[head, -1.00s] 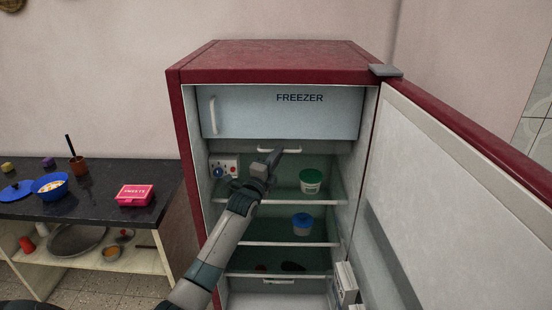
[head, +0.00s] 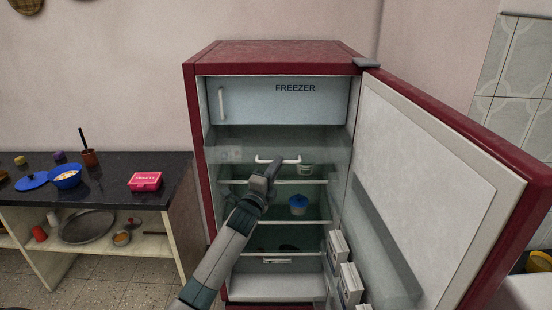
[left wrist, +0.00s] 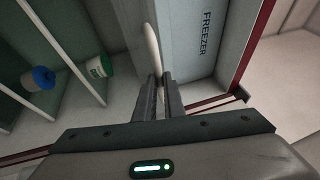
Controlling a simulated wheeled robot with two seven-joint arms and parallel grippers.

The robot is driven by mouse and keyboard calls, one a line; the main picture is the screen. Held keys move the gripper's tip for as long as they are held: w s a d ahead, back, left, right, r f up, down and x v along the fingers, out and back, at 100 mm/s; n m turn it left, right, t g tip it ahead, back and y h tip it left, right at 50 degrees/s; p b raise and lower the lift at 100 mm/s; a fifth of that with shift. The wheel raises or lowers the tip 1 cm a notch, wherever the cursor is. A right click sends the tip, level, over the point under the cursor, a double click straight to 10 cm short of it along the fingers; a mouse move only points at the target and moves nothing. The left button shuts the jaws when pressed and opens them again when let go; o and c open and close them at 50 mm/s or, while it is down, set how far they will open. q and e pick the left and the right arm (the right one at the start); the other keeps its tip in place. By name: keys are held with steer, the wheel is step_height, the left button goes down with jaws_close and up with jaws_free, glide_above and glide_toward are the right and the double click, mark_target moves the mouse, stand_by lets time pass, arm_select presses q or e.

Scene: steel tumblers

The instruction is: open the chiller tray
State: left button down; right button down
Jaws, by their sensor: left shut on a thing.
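The chiller tray (head: 330,154) is a clear, see-through drawer just below the freezer door in the open red fridge. Its front stands forward of the shelves, so the tray is drawn part way out. Its white bar handle (head: 292,161) is on the front and also shows in the left wrist view (left wrist: 152,45). My left gripper (head: 276,166) is shut on this handle; its fingers (left wrist: 159,93) close around the bar's near end in the wrist view. My right gripper is not in view.
The fridge door (head: 430,190) stands wide open on the right. The freezer door (head: 285,105) is shut. A tub (head: 305,170) and a blue-lidded tub (head: 298,205) stand on shelves. A dark counter (head: 110,180) with a pink box (head: 145,181) is on the left.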

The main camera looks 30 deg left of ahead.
arm_select(q)
steer(key=shift+s+d, duration=0.35)
steer(key=shift+s, duration=0.2)
steer(key=c, duration=1.8)
jaws_free()
steer(key=shift+c, duration=0.2)
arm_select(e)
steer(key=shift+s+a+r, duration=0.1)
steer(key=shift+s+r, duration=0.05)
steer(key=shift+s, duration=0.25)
